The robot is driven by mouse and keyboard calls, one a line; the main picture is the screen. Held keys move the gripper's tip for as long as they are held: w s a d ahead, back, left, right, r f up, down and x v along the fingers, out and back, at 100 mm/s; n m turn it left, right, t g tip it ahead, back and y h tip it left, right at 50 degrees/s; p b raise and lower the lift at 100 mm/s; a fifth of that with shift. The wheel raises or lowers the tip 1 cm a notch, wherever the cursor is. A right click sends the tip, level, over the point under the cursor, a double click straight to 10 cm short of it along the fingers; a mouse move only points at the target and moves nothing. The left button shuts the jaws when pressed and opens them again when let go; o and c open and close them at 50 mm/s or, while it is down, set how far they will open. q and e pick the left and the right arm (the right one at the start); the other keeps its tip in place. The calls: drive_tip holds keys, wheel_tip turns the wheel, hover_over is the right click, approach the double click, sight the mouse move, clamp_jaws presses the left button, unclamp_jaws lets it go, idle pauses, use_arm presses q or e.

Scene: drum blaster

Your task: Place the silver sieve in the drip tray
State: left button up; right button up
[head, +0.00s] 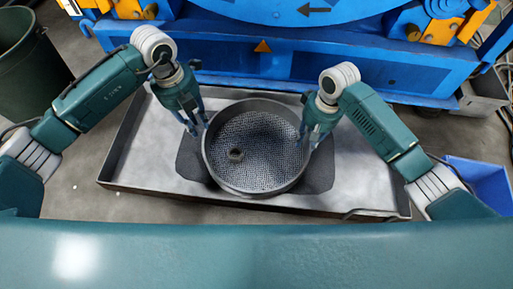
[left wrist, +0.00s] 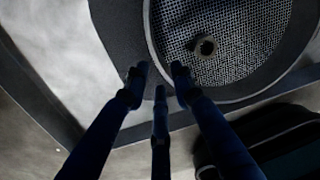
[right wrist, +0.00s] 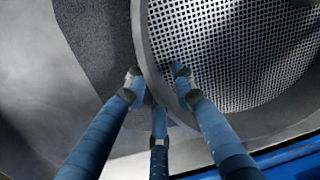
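The silver sieve (head: 257,150) is a round pan with a grey rim and a mesh floor. It is within the outline of the shallow grey drip tray (head: 365,185), over a dark patch; whether it rests on the tray floor or hangs slightly above is unclear. A small dark ring-shaped part (head: 236,155) sits on the mesh. My left gripper (head: 196,128) is at the sieve's left rim and my right gripper (head: 313,138) at its right rim. In both wrist views, fingers lie on either side of the rim; firm contact is not clear.
A blue machine (head: 340,68) stands along the tray's far side. A dark green bin (head: 28,70) is at the far left, and a blue box (head: 480,182) at the right. The tray has bare room left and right of the sieve.

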wheel_tip(320, 180, up, 12)
drive_tip(key=d, duration=0.1)
drive_tip(key=shift+d, duration=0.2)
